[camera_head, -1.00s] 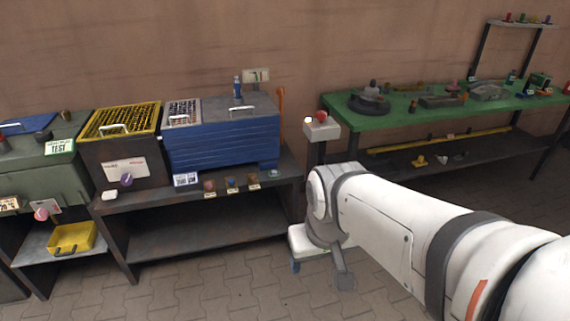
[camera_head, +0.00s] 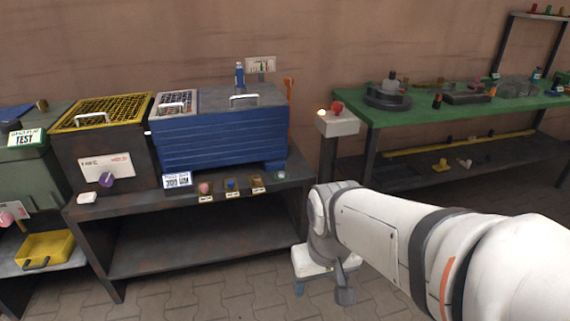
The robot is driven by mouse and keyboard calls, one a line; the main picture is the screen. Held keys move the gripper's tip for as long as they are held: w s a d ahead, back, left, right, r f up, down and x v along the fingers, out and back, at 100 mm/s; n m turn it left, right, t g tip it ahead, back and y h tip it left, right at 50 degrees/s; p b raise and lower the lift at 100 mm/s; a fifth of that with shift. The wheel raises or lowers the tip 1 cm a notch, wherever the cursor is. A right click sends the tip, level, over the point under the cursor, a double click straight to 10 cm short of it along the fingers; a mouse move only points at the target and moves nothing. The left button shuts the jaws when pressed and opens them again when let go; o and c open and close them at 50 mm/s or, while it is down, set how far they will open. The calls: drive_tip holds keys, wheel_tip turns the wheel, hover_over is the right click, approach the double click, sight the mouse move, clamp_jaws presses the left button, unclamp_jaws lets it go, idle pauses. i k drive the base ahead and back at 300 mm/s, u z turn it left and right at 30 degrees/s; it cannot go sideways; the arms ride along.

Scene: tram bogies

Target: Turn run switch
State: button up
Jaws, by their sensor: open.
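No label reading run can be made out. A purple rotary knob (camera_head: 106,182) sits on a white plate (camera_head: 105,168) on the front of the dark box with the yellow grid lid; the plate's words are too small to read surely. A pink knob (camera_head: 5,219) is on the green box at the left edge, partly cut off. My white arm reaches in from the right. My gripper (camera_head: 322,293) points down at its end, jaws apart and empty, low in front of the right bench end and away from both knobs.
A blue box (camera_head: 218,142) stands on the dark bench (camera_head: 190,200), with small knobs on its front edge. A post box (camera_head: 338,124) carries a red button (camera_head: 336,107) and a lit lamp. A green table (camera_head: 460,112) stands right. A yellow tray (camera_head: 45,250) sits low left.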

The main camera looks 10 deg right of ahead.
sight(337, 107)
drive_tip(key=u, duration=0.15)
drive_tip(key=k, duration=0.4)
drive_tip(key=z, duration=0.65)
drive_tip(key=i, duration=1.5)
drive_tip(key=u, duration=0.55)
